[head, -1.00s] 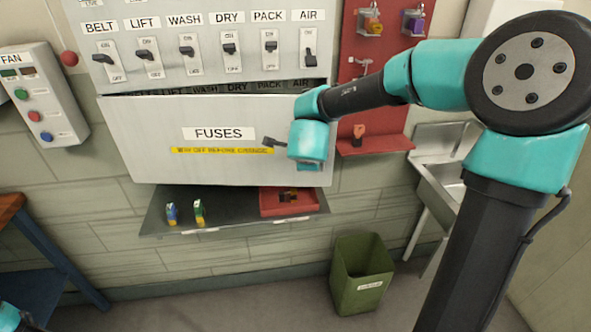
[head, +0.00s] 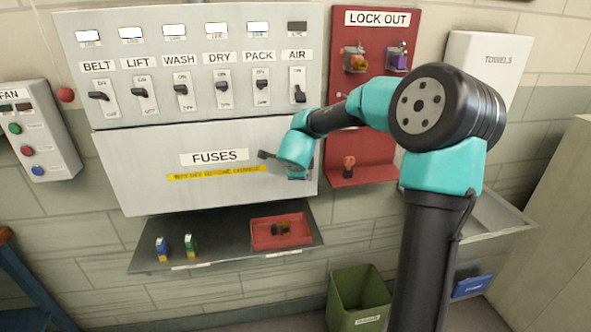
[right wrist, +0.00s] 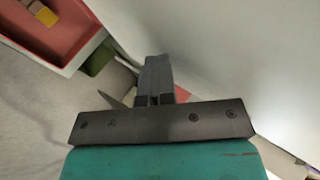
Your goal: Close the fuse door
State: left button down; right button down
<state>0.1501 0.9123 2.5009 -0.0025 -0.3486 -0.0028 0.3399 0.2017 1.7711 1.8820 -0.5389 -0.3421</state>
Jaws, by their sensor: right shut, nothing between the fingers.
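The fuse door (head: 150,180) is a wide pale panel with a FUSES label and a yellow warning strip, below the switch row in the head view. Its top edge lies along the bottom of the switch panel (head: 180,60), with no clear gap there. My right gripper (head: 266,155) is shut and empty at the right part of the door's face; whether it touches is hard to tell. In the right wrist view its shut fingers (right wrist: 158,75) are beside a large pale surface, probably the door (right wrist: 240,60). My left gripper is not in view.
Below the door, a dark shelf (head: 215,235) holds two small coloured fuses (head: 190,245) and a red tray (head: 262,242) with dark pieces. A red lock-out board (head: 375,100) is to the right. A green bin (head: 345,300) stands on the floor below.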

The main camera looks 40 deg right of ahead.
jog(key=shift+w+d+r, duration=0.15)
jog(key=shift+w+d, duration=0.25)
jog(key=shift+d, duration=0.05)
jog(key=s+a+r, duration=0.6)
jog(key=s, duration=0.4)
jog(key=shift+s+a+r, duration=0.25)
jog(key=shift+s, duration=0.1)
